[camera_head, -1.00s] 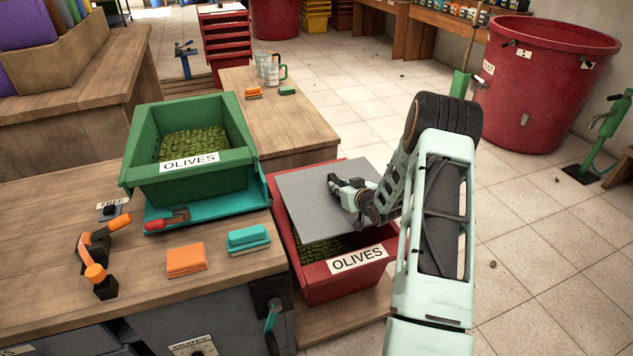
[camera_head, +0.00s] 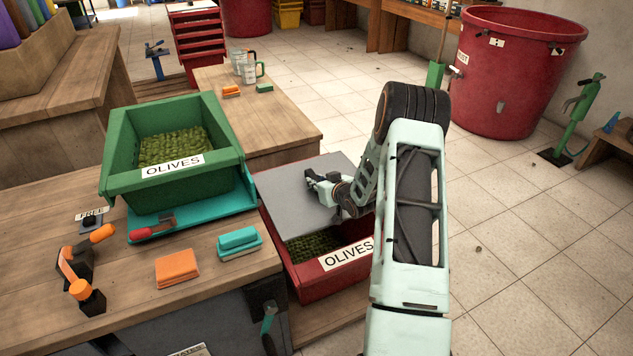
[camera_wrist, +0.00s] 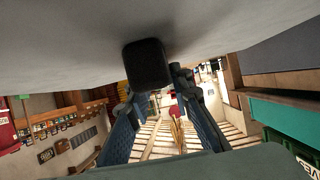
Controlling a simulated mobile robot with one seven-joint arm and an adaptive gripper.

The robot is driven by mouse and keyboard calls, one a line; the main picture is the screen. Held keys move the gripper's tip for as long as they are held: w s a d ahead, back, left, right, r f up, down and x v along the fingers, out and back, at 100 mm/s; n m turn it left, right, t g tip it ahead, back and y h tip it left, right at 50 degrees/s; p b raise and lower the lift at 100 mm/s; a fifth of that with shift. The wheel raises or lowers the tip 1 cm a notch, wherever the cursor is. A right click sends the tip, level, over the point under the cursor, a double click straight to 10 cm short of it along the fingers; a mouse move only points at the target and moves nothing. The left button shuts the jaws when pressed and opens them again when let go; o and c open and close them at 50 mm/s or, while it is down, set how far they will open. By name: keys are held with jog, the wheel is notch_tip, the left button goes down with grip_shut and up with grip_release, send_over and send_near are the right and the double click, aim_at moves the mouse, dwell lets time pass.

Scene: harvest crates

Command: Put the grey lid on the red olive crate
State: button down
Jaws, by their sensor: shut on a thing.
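The grey lid (camera_head: 287,202) is a flat panel over the back and middle of the red olive crate (camera_head: 312,287). A strip of olives (camera_head: 313,243) shows between its front edge and the crate's labelled front wall. My gripper (camera_head: 311,179) is at the lid's top face, shut on its handle. In the wrist view the lid's pale underlit face (camera_wrist: 60,45) fills the top, and its dark block handle (camera_wrist: 147,66) sits at my fingertips (camera_wrist: 155,85). I cannot tell whether the lid touches the crate's rim.
A green olive crate (camera_head: 172,191) stands on a teal base (camera_head: 195,221) on the wooden bench (camera_head: 40,219) to the left. An orange block (camera_head: 177,270) and a teal block (camera_head: 239,241) lie near the bench edge. A large red tub (camera_head: 510,80) stands back right. The tiled floor at right is open.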

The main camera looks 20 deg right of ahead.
jog(key=shift+f+b, duration=1.05)
jog(key=shift+f, duration=1.45)
jog(key=shift+f, duration=0.65)
jog(key=c, duration=1.7)
grip_release()
jog(key=shift+f, duration=0.1)
jog(key=shift+o, duration=0.2)
jog(key=shift+f, duration=0.1)
jog(key=shift+s, duration=0.1)
